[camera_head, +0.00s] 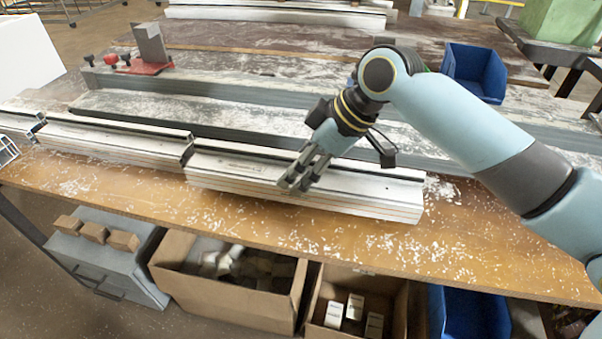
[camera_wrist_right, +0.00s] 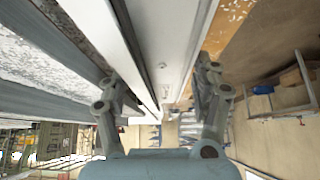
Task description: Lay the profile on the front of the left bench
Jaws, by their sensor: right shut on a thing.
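A long white and grey profile (camera_head: 385,195) lies along the front edge of the wooden bench (camera_head: 130,190) in the head view. My right gripper (camera_head: 297,182) is over its front side and shut on it. In the right wrist view the profile (camera_wrist_right: 160,55) runs between the two fingers of my right gripper (camera_wrist_right: 160,100). I cannot tell whether its underside touches the bench top. Its left end is close to the end of a similar profile (camera_head: 115,143) further left. My left gripper is not in view.
A long grey rail (camera_head: 230,107) runs behind the profiles, with a red clamp piece (camera_head: 145,67) at its left. A blue bin (camera_head: 475,70) stands at the back right. Cardboard boxes (camera_head: 225,300) and a grey cabinet (camera_head: 100,260) are below the front edge. The bench's front strip is clear.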

